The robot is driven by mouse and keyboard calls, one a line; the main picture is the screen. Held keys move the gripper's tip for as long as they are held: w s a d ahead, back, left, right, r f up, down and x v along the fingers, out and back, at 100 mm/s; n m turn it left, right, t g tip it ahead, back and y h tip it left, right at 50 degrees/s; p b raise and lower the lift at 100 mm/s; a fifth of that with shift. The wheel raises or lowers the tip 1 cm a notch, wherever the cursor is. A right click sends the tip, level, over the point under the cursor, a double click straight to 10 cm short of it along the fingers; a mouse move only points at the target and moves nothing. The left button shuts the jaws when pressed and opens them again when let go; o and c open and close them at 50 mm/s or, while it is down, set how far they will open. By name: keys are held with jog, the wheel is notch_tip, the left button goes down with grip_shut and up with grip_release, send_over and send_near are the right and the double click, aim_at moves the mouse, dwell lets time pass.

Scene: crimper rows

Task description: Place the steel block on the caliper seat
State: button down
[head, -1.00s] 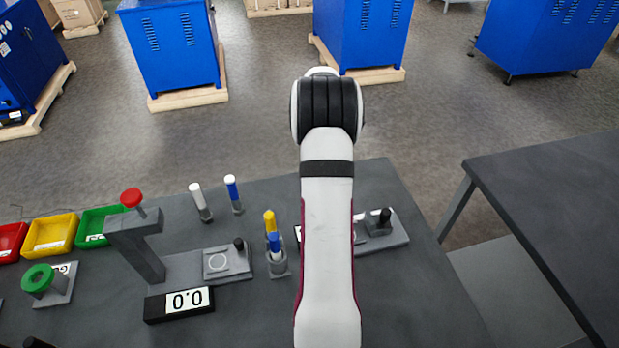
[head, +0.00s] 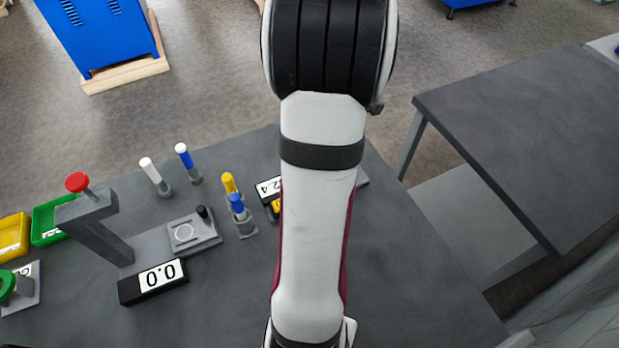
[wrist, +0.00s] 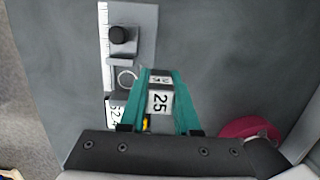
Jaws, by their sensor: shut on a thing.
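The steel block (wrist: 159,101), a grey block with a white label reading 25, is held between the teal fingers of my gripper (wrist: 161,76) in the wrist view. The caliper seat (wrist: 127,78) is a grey plate with a pale ring mark, just left of the fingertips in that view. The block is beside the ring in the picture; its height above the plate cannot be told. The caliper display (wrist: 115,112) reads about 52.4 and also shows partly in the head view (head: 268,188). In the head view my arm hides the gripper, the block and the seat.
A black knob (wrist: 119,35) stands on the caliper base beside a white scale (wrist: 103,45). In the head view, a red-topped stand (head: 95,215), a 0.0 display (head: 154,282), another ringed plate (head: 190,232) and upright markers (head: 235,200) are left of my arm.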

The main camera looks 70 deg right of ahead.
jog(key=w+f, duration=0.1)
jog(key=w, duration=0.1)
jog(key=w+d+f, duration=0.1)
jog(key=w+f, duration=0.1)
jog(key=w, duration=0.1)
jog(key=w+f, duration=0.1)
jog(key=w, duration=0.1)
jog(key=shift+w+d+f, duration=0.15)
jog(key=shift+d+f, duration=0.15)
jog(key=shift+f, duration=0.1)
notch_tip(320, 180, down, 3)
jog(key=shift+f, duration=0.35)
